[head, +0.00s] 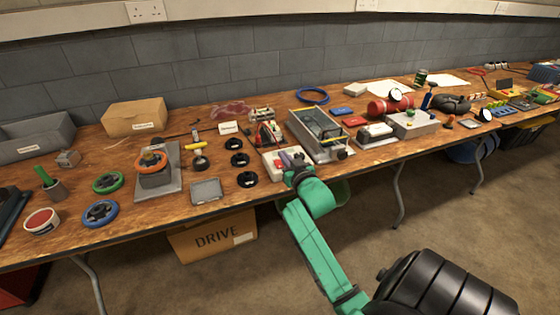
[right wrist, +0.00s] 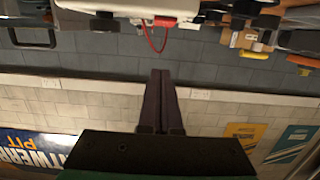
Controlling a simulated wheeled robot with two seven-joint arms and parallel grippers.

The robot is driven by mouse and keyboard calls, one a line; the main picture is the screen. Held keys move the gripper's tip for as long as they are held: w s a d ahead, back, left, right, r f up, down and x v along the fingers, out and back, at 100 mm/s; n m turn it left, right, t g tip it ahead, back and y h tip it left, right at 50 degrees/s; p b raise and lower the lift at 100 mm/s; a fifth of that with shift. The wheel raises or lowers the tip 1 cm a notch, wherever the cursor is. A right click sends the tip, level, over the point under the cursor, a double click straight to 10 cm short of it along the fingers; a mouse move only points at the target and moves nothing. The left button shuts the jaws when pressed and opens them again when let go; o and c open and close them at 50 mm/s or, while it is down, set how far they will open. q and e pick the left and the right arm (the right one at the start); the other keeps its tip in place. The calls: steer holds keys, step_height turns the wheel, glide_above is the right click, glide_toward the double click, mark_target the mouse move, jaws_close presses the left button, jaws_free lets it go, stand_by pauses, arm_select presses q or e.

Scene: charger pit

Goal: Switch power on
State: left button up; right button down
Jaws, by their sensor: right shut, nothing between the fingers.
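A white power box (head: 270,158) with red parts sits near the front edge of the bench. I take it for the power unit; its switch is too small or hidden to make out. My right gripper (head: 293,160) is shut and empty at the box's right side, partly covering it; I cannot tell whether it touches. In the right wrist view, which looks upside down, the closed dark fingers (right wrist: 158,98) point toward a white box (right wrist: 150,10) with a red lead, with a visible gap in the picture. My left gripper is not in view.
A grey metal case (head: 318,138) stands just right of the box. Black rings (head: 240,160) lie to its left, and a red cylinder (head: 388,105) lies farther right. The wooden bench (head: 140,222) is crowded. A cardboard box marked DRIVE (head: 212,238) is below it.

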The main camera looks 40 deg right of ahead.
mark_target(280, 165)
steer(key=x, duration=0.4)
step_height(280, 165, down, 4)
steer(key=shift+r+b, duration=0.1)
steer(key=shift+b, duration=0.2)
steer(key=shift+r+p, duration=0.1)
steer(key=shift+p, duration=0.35)
steer(key=shift+w+f+g+p, duration=0.1)
steer(key=shift+f+g+p, duration=0.3)
steer(key=shift+p, duration=0.6)
step_height(280, 165, up, 5)
steer(key=p, duration=0.4)
steer(key=shift+f, duration=0.15)
steer(key=r+v, duration=0.1)
steer(key=v, duration=0.8)
